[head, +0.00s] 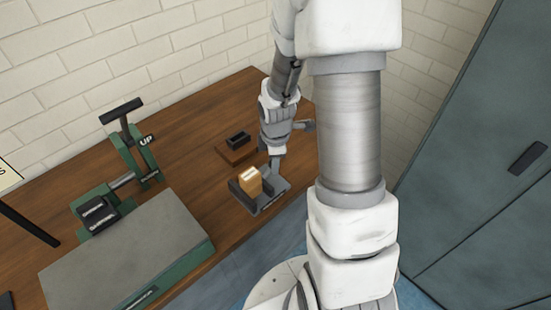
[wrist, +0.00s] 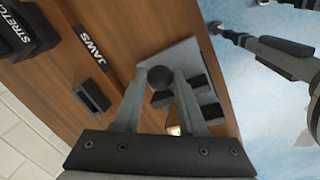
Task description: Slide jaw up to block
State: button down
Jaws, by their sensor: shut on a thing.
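A small grey vise base (head: 270,203) stands near the front edge of the wooden bench, with dark jaws on it. A tan block (head: 250,181) with a pale top sits upright between or beside the jaws; the exact gap is too small to tell. In the wrist view the grey base (wrist: 183,55) carries dark jaw pieces (wrist: 197,86), and only a sliver of the tan block (wrist: 173,130) shows. My gripper (head: 276,163) is at the vise's right rear side. In the wrist view my gripper (wrist: 160,84) is shut on a dark round knob (wrist: 160,77).
A wooden pad with a black piece (head: 238,138) lies behind the vise. A green press marked UP (head: 128,155) and a grey plate on a green base (head: 130,250) stand to the left. A JAWS label (wrist: 93,48) is on the bench. Teal cabinets (head: 490,170) are at right.

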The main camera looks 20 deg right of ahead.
jog(key=shift+c, duration=2.4)
grip_release()
jog(key=shift+r, duration=0.15)
jog(key=s+a+r+p, duration=0.1)
jog(key=s+r+p, duration=0.2)
jog(key=r, duration=1.3)
jog(key=shift+s+r, duration=0.15)
jog(key=shift+r, duration=0.25)
